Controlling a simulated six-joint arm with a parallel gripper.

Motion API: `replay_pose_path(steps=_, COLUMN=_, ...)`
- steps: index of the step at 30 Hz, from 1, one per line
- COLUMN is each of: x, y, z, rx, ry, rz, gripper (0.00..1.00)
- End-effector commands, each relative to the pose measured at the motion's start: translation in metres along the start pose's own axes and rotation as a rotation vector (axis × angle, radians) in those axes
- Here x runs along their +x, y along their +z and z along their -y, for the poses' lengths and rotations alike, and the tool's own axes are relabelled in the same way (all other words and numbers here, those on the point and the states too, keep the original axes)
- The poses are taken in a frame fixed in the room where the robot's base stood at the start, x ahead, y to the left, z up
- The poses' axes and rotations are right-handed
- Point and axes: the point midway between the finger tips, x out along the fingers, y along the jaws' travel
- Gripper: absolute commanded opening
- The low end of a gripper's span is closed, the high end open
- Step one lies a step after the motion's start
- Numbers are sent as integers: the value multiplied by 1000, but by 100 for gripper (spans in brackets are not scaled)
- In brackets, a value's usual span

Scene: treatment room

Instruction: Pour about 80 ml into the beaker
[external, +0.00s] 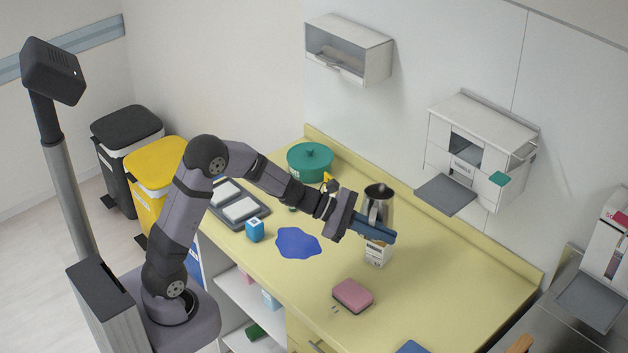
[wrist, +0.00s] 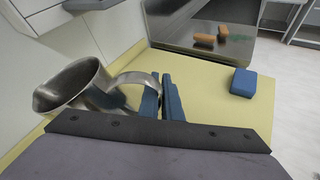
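A shiny metal jug (external: 379,194) with a dark open mouth is above the yellow counter, roughly upright. In the wrist view the jug (wrist: 72,84) is at the left, and its curved handle reaches to my fingers. My gripper (external: 377,231) has its blue fingers close together on the handle; in the wrist view the fingers (wrist: 165,98) point away from the camera. The jug's contents cannot be seen. A white box-like item (external: 377,252) with dark print stands just below my fingers, partly hidden by them. I cannot pick out a beaker for certain in either view.
A pink sponge (external: 353,295) and a blue flat patch (external: 298,243) lie on the counter. Wall dispensers hang behind. The counter's right part is mostly clear.

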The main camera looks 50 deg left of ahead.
Motion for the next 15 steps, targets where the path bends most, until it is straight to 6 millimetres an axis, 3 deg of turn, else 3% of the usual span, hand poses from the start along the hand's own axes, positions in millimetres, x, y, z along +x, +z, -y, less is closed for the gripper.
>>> replay_pose_path(steps=15, x=8, y=-10, z=3, rx=110, ry=47, rz=3, gripper=0)
